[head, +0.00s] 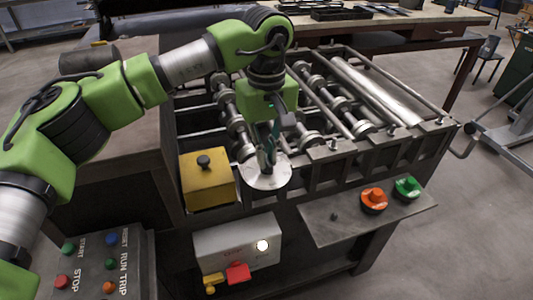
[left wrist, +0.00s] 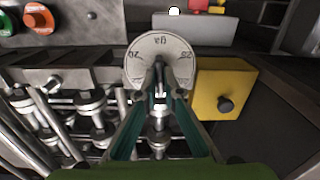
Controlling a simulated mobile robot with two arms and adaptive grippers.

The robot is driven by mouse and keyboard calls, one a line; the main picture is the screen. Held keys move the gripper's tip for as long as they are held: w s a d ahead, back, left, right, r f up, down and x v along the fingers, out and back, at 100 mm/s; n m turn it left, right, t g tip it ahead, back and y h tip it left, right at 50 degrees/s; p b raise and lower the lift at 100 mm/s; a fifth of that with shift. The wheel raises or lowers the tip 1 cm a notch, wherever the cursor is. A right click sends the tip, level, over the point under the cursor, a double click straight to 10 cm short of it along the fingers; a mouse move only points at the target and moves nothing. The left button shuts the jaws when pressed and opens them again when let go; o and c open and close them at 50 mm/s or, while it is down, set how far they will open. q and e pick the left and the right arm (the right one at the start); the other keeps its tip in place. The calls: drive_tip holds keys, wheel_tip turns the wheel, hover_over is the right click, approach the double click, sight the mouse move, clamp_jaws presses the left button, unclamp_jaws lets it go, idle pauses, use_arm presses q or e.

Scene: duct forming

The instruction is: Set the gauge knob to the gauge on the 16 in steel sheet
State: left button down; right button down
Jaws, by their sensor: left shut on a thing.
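The gauge dial (head: 268,173) is a pale round disc on the front of the roll-forming machine. It also shows in the left wrist view (left wrist: 146,48), with dark marks around its rim that read upside down and are too small to tell surely. My left gripper (head: 270,150) reaches down over the dial from above. Its teal fingers (left wrist: 159,98) are shut on the gauge knob (left wrist: 159,68) at the dial's middle. The fingers partly hide the knob and lower dial. I cannot make out a labelled 16 in steel sheet. My right gripper is out of view.
A yellow box (head: 207,178) with a black knob stands close left of the dial. A grey switch box (head: 237,245) is below. Orange (head: 373,200) and green (head: 407,188) buttons sit on a shelf at right. Rollers (head: 310,100) lie behind.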

use_arm(q)
drive_tip(key=shift+w+r+m, duration=0.1)
drive_tip(key=shift+m, duration=0.4)
drive_tip(key=c, duration=2.2)
unclamp_jaws()
wheel_tip(320, 180, up, 12)
